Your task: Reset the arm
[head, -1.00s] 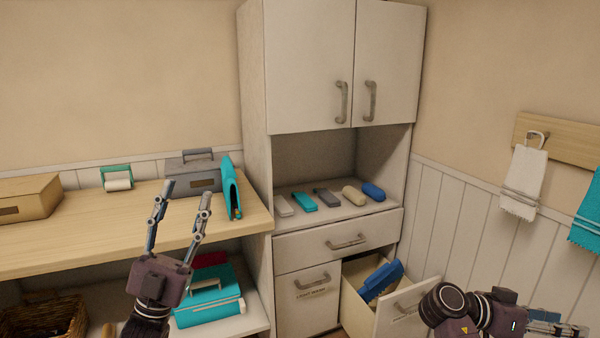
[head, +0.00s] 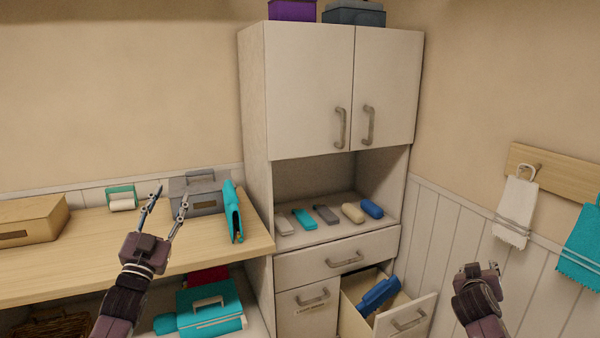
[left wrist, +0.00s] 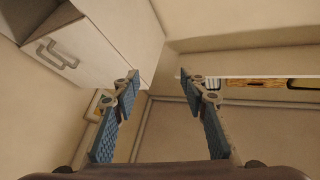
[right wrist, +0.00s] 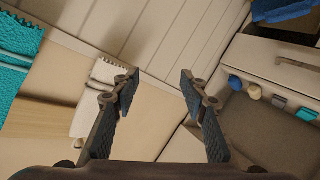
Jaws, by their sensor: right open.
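My left gripper (head: 168,203) is raised in front of the wooden counter in the head view. Its fingers are spread and empty, and the left wrist view shows the same open fingers (left wrist: 160,95). My right arm (head: 478,295) shows at the lower right of the head view, with its fingers hardly visible there. In the right wrist view the right gripper (right wrist: 157,95) is open with nothing between its fingers. A blue object (head: 378,297) sits in the open lower drawer (head: 405,315) of the white cabinet, left of my right arm.
The cabinet's upper doors (head: 310,95) are shut. Several small items, one a blue roll (head: 371,208), lie in its niche. The counter (head: 90,250) holds a grey box (head: 200,195), a teal folder (head: 233,210) and a wooden box (head: 30,220). Towels (head: 516,212) hang at right.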

